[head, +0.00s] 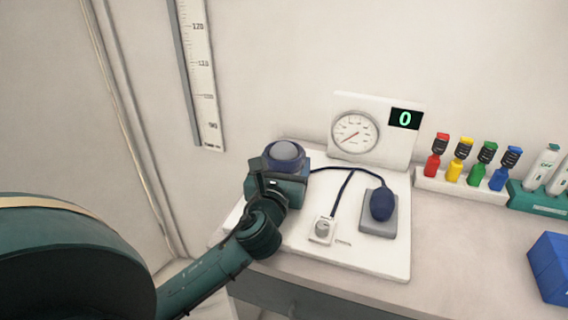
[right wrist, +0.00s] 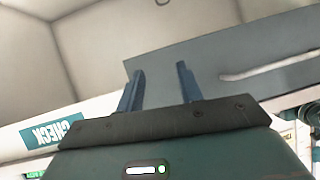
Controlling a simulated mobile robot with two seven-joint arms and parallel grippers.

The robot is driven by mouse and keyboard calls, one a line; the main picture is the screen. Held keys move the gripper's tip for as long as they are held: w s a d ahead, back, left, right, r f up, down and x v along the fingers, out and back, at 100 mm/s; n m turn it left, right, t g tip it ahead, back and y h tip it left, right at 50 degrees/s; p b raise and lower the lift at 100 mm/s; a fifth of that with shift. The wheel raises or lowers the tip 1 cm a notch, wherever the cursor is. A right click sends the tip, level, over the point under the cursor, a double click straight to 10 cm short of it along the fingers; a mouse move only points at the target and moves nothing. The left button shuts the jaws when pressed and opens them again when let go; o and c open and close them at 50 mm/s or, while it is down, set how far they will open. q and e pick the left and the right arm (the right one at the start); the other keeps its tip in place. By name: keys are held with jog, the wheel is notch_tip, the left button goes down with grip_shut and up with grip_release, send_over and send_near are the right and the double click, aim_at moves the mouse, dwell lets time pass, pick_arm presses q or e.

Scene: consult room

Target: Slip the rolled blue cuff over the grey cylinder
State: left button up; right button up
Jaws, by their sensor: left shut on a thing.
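The rolled blue cuff (head: 268,163) is at the back left of the white board, partly hidden behind my left gripper (head: 279,181). My left gripper is shut on the cuff's near side. The rounded top of the grey cylinder (head: 286,150) shows inside the ring of the cuff, so the cuff appears to be around it. The cylinder's lower part is hidden, and I cannot tell how far down the cuff sits. In the right wrist view my right gripper (right wrist: 160,76) is open and empty, its two blue fingers apart. It is not in the head view.
A gauge panel (head: 378,108) reading 0 stands behind. Coloured bottles (head: 460,151) and a blue box (head: 552,268) are to the right.

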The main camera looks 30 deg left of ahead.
pick_arm(q)
jog(key=o, duration=1.1)
jog(key=shift+s, duration=0.1)
jog(key=b+v, duration=0.1)
jog(key=v, duration=1.1)
jog(key=shift+s+d, duration=0.15)
jog(key=shift+s, duration=0.35)
